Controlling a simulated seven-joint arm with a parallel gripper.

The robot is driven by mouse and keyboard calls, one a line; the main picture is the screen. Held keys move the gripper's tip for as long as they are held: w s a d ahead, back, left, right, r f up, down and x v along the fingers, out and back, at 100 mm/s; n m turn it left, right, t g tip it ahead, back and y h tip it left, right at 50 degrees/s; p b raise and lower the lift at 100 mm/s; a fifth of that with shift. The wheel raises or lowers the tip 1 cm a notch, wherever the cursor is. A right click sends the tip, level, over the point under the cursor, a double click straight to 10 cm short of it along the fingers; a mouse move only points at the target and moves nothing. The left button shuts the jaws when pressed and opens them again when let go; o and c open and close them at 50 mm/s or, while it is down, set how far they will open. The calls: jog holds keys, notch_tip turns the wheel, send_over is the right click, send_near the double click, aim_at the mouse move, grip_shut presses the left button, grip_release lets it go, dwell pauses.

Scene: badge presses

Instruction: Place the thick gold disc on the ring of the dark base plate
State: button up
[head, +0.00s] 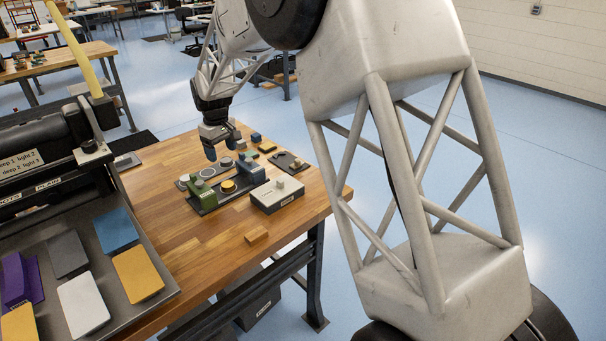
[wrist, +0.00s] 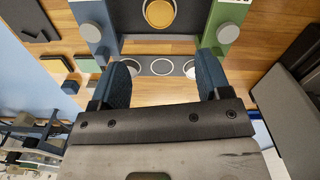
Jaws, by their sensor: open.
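The gold disc (head: 228,186) lies between the green and blue presses on the dark base plate (head: 205,202). In the wrist view the disc (wrist: 160,13) is at the top edge, with a paler rim showing around it; it appears to sit centred on the plate's ring, which it mostly covers. My gripper (head: 222,148) is open and empty, above the far side of the plate. In the wrist view its two blue fingers (wrist: 162,80) are spread wide over a grey strip, apart from the disc.
The green press (head: 202,190) and blue press (head: 250,171) flank the disc. The grey strip (wrist: 162,67) with round spots lies beyond the plate. A pale box (head: 277,195) and small blocks stand to the right. A sloped rack of coloured plates is at left. The front table is mostly clear.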

jog(key=s+d+r+m, duration=0.2)
jog(key=s+d+r, duration=0.25)
jog(key=d, duration=0.45)
jog(key=s+d+r+m+t, duration=0.1)
jog(key=s+d+r, duration=0.4)
jog(key=d, duration=0.4)
jog(key=s+d+r+m, duration=0.2)
jog(key=s+d+r, duration=0.3)
jog(key=d, duration=0.4)
jog(key=s+d+f+m, duration=0.1)
jog(key=s+d+m, duration=0.1)
jog(key=s+d, duration=0.4)
jog(key=s+d+f+m+t, duration=0.1)
jog(key=s+d, duration=0.5)
jog(key=s, duration=0.8)
jog(key=s+d+f+m, duration=0.3)
jog(key=s+d, duration=0.3)
jog(key=s, duration=0.5)
jog(key=shift+d+t, duration=0.3)
jog(key=shift+d, duration=0.05)
